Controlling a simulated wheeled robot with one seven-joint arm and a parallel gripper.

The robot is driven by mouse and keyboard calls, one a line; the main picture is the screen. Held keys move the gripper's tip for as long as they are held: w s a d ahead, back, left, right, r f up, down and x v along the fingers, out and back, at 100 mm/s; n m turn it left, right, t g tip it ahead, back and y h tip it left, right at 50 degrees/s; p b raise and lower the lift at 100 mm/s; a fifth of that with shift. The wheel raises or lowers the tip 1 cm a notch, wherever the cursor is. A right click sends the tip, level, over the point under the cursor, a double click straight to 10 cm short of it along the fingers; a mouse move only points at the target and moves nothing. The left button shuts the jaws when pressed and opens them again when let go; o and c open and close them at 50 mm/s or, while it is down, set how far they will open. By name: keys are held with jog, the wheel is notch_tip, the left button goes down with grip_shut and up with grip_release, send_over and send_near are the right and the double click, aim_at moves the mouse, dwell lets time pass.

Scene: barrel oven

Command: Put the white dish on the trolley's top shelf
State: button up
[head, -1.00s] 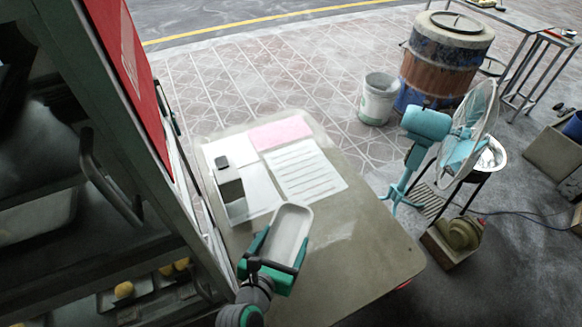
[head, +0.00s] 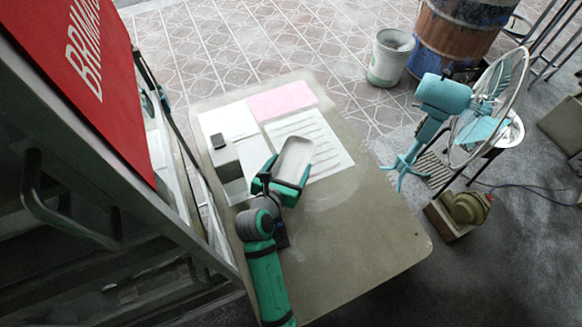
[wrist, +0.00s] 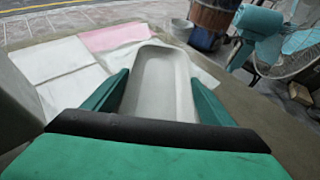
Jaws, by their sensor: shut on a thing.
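The white dish (head: 293,157) is a shallow oblong tray with rounded ends. My gripper (head: 282,180) is shut on it, with a green finger along each long side near its near end. In the wrist view the white dish (wrist: 165,82) lies between the two fingers of my gripper (wrist: 162,98) and points away from me. The dish is over the grey-beige table, near the papers; whether it touches them I cannot tell. I cannot make out a trolley shelf for certain.
The table (head: 360,235) has clear room at right and front. A dark rack with a red sign (head: 85,75) stands left. A turquoise fan (head: 445,95) and a white bucket (head: 390,58) stand beyond the table.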

aim_at(291, 164)
jog(key=w+f, duration=0.4)
jog(key=f, duration=0.1)
jog(key=shift+d, duration=0.15)
jog(key=shift+f, duration=1.5)
jog(key=shift+f, duration=0.1)
jog(key=o, duration=1.1)
jog(key=shift+s, duration=0.1)
